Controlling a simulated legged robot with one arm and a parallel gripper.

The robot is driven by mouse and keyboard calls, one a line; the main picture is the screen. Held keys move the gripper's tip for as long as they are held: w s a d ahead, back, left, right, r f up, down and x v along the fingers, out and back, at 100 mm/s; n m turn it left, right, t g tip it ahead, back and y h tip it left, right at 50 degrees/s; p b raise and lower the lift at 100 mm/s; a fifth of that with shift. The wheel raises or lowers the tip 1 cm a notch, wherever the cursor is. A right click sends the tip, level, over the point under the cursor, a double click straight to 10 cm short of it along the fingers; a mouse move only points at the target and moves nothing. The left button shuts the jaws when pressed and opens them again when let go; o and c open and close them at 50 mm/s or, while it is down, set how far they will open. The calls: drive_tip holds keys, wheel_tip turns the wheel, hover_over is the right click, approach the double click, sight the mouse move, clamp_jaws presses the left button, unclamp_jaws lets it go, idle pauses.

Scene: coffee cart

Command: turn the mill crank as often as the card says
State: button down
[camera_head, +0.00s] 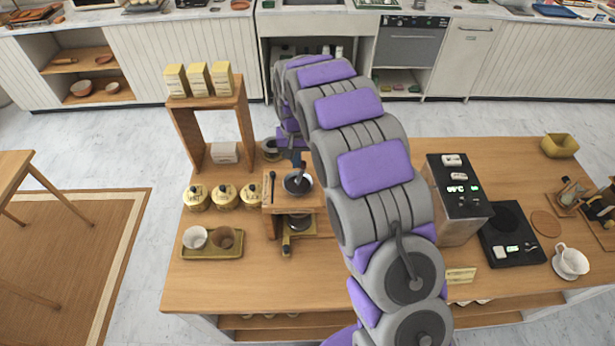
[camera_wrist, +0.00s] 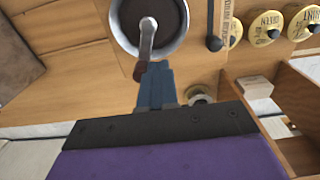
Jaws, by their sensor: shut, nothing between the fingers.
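The coffee mill (camera_head: 274,196) is a wooden box with a dark round bowl on top, left of the middle of the cart. Its bowl (camera_wrist: 181,43) and silver crank (camera_wrist: 147,36) fill the top middle of the wrist view. The crank's brown knob (camera_wrist: 139,71) is at the bowl's rim, on the near side in that view. My gripper (camera_wrist: 156,68) is shut, its blue-grey fingertips right beside the knob; I cannot tell whether they touch it. It also shows over the mill in the head view (camera_head: 299,163). A small cream card (camera_head: 461,275) stands at the cart's front; its writing is unreadable.
Three gold canisters (camera_head: 224,196) stand left of the mill, and a tray (camera_head: 208,253) with two cups lies in front. A wooden shelf (camera_head: 187,137) with three packets rises behind. A dark machine (camera_head: 458,200) and a black scale (camera_head: 512,250) stand right.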

drive_tip(key=shift+s+d, duration=0.1)
drive_tip(key=shift+d, duration=0.75)
drive_tip(key=shift+s+d, duration=0.4)
drive_tip(key=shift+d, duration=0.45)
drive_tip(key=shift+s, duration=0.1)
drive_tip(key=shift+s+d+b, duration=0.25)
drive_tip(key=shift+s+b, duration=0.05)
drive_tip(key=shift+s, duration=0.1)
drive_tip(key=shift+w+a, duration=0.15)
drive_tip(key=shift+w, duration=0.5)
